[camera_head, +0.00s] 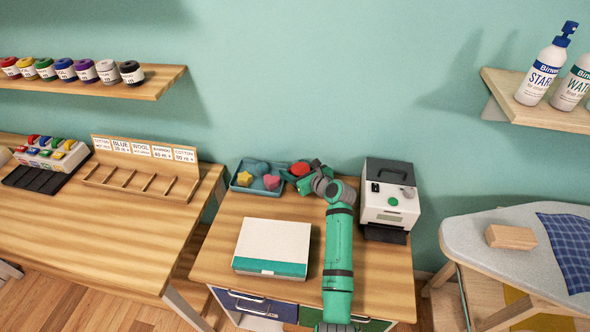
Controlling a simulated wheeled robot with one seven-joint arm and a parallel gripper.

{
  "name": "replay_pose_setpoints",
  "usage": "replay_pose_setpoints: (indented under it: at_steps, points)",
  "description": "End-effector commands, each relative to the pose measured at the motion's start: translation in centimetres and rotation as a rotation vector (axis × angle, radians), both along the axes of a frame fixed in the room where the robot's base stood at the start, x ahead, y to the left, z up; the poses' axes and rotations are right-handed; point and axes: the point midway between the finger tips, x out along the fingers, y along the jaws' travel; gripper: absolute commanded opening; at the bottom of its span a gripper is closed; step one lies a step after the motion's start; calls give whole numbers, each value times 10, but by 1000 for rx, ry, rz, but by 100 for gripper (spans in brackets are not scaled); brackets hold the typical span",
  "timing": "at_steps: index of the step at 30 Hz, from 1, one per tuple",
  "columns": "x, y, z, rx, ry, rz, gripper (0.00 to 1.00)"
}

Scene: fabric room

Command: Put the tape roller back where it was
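My green arm reaches over the small wooden table, and my gripper (297,176) is at its back, just right of a blue tray (236,187). The fingers are small and partly hidden by my wrist, so I cannot tell whether they are open or shut. A small red thing (300,169) shows at the gripper, by the tray's right side. It may be the tape roller, but it is too small to be sure, and I cannot tell whether it is held.
The tray holds small coloured shapes. A white box with a teal band (272,240) lies left of my arm. A white and black machine (390,195) stands close on the right. A wooden rack (140,180) is on the left table. An ironing board (480,235) is at right.

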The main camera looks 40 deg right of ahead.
Motion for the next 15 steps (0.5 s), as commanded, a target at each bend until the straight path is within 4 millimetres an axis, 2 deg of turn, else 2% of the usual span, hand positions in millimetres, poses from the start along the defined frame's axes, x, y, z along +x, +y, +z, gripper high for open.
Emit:
replay_pose_setpoints:
  at_steps: [10, 15]
  points:
    - [0, 0, 3, -1, 0, 0, 61]
    - [-17, 3, 9, 0, -1, 0, 61]
